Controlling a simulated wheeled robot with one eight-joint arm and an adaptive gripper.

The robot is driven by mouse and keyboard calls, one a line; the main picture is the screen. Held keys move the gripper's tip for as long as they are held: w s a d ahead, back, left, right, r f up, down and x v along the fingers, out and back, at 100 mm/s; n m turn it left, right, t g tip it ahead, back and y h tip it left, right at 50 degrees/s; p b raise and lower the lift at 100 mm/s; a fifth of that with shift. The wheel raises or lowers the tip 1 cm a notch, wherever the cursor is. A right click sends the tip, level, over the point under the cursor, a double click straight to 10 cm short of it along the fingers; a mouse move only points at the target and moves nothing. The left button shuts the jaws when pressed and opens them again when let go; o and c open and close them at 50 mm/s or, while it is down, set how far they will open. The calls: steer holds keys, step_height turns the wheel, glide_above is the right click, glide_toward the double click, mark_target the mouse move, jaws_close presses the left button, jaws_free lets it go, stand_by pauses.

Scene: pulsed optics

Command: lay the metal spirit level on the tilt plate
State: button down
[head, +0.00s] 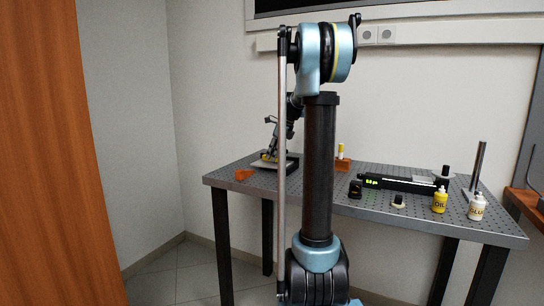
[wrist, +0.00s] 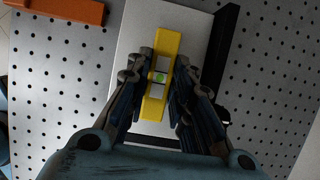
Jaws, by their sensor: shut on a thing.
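The spirit level (wrist: 172,41) is a yellow bar with metal-grey parts and a green vial in the middle. My gripper (wrist: 163,72) is shut on its sides, near the middle. In the wrist view the level lies over the pale grey tilt plate (wrist: 133,42), roughly along its length. I cannot tell whether it touches the plate. The plate has black edges at its right and near sides. In the head view my gripper (head: 271,152) is low over the tilt plate (head: 262,165) at the table's left end, and the level shows only as a small yellow patch.
An orange block (wrist: 62,10) lies left of the plate on the perforated table (head: 226,179). To the right stand an orange holder with a yellow-topped item (head: 342,163), a black device with green lights (head: 400,183), an oil bottle (head: 439,202), a glue bottle (head: 477,207) and a metal post (head: 478,165).

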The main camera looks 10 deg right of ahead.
steer(key=shift+f, duration=0.3)
stand_by(0.5)
steer(key=c, duration=1.3)
jaws_free()
steer(key=shift+r, duration=0.1)
steer(key=v, duration=1.1)
steer(key=shift+s+d+r, duration=0.1)
steer(key=shift+d+r, duration=0.1)
steer(key=shift+r, duration=0.1)
